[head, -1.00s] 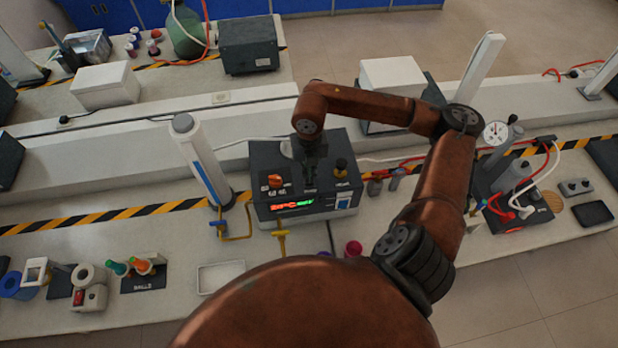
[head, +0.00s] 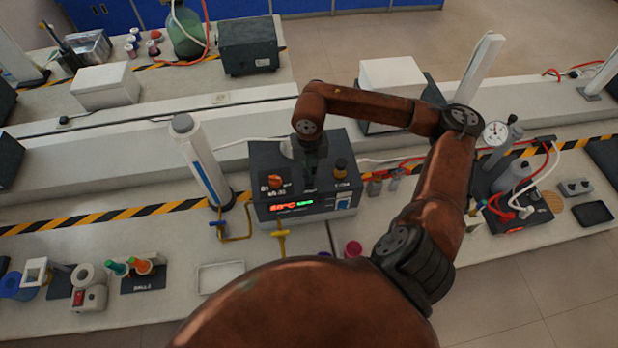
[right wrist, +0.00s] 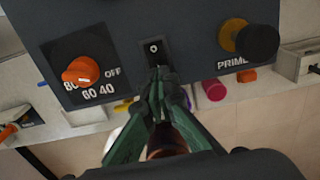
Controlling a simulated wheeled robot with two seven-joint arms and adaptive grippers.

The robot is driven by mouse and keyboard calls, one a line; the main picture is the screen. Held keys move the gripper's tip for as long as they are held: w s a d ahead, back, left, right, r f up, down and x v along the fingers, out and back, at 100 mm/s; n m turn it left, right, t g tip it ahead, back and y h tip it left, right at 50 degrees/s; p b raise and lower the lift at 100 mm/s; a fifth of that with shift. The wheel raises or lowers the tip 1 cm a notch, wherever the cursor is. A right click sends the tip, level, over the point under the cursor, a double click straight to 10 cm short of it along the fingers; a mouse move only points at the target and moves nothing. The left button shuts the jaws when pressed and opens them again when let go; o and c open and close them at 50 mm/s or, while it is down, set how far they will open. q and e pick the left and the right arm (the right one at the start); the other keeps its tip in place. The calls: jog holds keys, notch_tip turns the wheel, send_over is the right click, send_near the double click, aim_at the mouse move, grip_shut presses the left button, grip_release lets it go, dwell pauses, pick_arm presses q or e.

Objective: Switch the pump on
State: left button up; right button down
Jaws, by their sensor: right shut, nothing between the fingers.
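The pump (head: 330,205) is a dark box on the bench in the head view, with a lit red and green display (head: 292,206) on its front. Its top panel has an orange knob (right wrist: 80,70) with "OFF", "40", "60" and "80" around it, and a black knob (right wrist: 257,42) by the label "PRIME". My left gripper is not in view.
A gauge (head: 496,132) and red and white tubes stand at right. A shallow white tray (head: 220,277) lies front left.

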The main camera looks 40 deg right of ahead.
jog(key=shift+f+b, duration=0.9)
jog(key=shift+f, duration=0.2)
dwell(0.6)
jog(key=shift+r, duration=0.1)
jog(key=shift+r+p, duration=1.65)
jog(key=shift+r, duration=1.8)
